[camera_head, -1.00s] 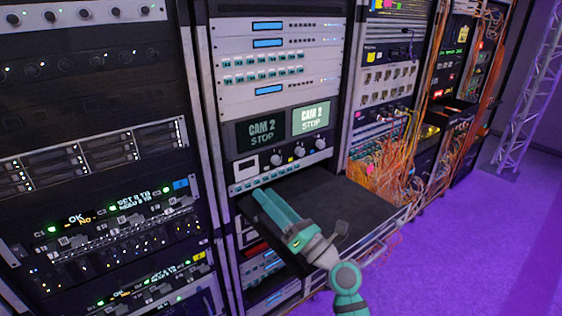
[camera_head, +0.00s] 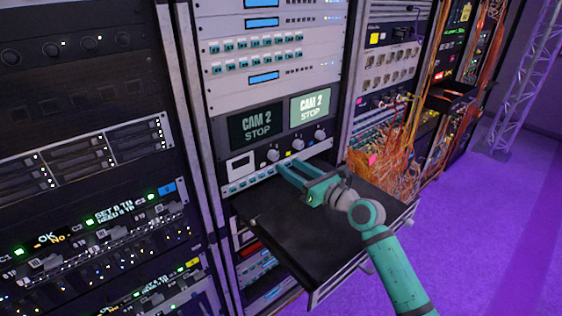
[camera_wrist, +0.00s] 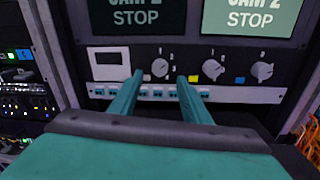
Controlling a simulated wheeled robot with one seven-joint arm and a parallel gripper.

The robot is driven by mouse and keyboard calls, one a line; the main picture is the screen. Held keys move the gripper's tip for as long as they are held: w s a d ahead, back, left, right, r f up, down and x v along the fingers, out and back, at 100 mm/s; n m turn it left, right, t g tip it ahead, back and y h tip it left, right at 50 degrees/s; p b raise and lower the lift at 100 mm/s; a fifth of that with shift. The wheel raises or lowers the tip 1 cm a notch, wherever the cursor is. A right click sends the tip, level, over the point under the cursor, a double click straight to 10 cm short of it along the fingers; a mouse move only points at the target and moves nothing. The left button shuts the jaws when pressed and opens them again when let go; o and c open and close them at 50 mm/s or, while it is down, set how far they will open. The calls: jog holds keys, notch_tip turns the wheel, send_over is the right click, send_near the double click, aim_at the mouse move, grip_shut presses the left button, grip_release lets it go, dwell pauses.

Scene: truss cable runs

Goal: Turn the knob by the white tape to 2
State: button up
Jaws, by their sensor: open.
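Three grey knobs sit in a row on a dark panel below two screens. The left knob (camera_wrist: 159,68) has a small white tape (camera_wrist: 147,77) at its lower left and small digits around it; it also shows in the head view (camera_head: 273,155). Its pointer direction is too small to read surely. My gripper (camera_wrist: 160,77) is open, its two teal fingers apart, pointing at the panel. In the wrist view the left knob appears between the fingertips; contact cannot be told. In the head view my gripper (camera_head: 289,165) is just below the knob row.
The middle knob (camera_wrist: 211,69) has yellow tape (camera_wrist: 193,78), the right knob (camera_wrist: 261,71) blue tape (camera_wrist: 240,80). Two screens (camera_head: 257,127) read CAM 2 STOP. A black pulled-out shelf (camera_head: 290,235) lies below my gripper. Orange cables (camera_head: 385,160) hang at right.

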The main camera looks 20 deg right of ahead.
aim_at(276, 158)
jog(key=shift+x, duration=2.45)
jog(key=c, duration=1)
jog(key=shift+c, duration=0.2)
